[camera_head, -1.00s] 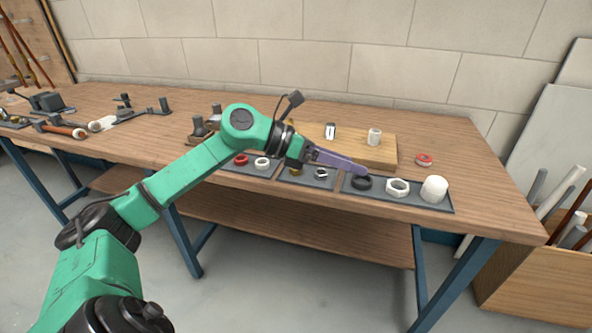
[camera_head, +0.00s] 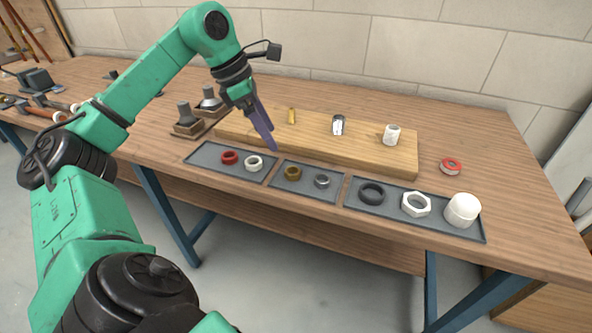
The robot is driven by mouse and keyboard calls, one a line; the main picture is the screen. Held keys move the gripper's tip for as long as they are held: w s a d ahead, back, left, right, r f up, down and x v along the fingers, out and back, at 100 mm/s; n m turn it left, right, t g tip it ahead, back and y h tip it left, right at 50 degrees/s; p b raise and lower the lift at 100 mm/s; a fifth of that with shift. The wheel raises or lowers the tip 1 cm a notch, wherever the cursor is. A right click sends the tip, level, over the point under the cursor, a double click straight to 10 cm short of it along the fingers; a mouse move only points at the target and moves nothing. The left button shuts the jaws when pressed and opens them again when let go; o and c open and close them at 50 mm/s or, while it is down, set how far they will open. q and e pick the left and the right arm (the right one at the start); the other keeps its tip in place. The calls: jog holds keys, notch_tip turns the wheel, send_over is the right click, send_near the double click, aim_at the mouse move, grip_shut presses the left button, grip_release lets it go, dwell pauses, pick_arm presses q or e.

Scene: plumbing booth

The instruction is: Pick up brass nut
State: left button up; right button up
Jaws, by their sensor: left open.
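The brass nut (camera_head: 292,173) is a small brownish-gold ring lying in the left part of the middle grey tray (camera_head: 309,190). A silver ring (camera_head: 322,181) lies to its right in the same tray. My left gripper (camera_head: 270,146), with purple fingers, points down above the back edge of the trays, a little left of and behind the brass nut, apart from it. It is open, and nothing shows between its fingers. My right gripper is out of the picture.
The left tray (camera_head: 209,155) holds a red ring (camera_head: 229,157) and a white ring (camera_head: 254,163). The right tray (camera_head: 462,228) holds a black ring, a white nut and a white cap. A wooden board (camera_head: 350,158) with small fittings stands behind; red-and-white tape (camera_head: 450,166) lies right.

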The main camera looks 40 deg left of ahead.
pick_arm(q)
send_near(290, 178)
jog(key=shift+w+a+f+b, duration=0.15)
jog(key=shift+w+f+b, duration=0.15)
jog(key=shift+w, duration=0.2)
jog(key=shift+w+a+f+b, duration=0.15)
jog(key=shift+w+f, duration=0.15)
jog(key=shift+w, duration=0.2)
jog(key=x, duration=0.6)
jog(key=shift+w+d+f, duration=0.1)
jog(key=shift+w+d, duration=0.15)
jog(key=shift+w+f, duration=0.1)
jog(key=shift+f, duration=0.05)
grip_shut()
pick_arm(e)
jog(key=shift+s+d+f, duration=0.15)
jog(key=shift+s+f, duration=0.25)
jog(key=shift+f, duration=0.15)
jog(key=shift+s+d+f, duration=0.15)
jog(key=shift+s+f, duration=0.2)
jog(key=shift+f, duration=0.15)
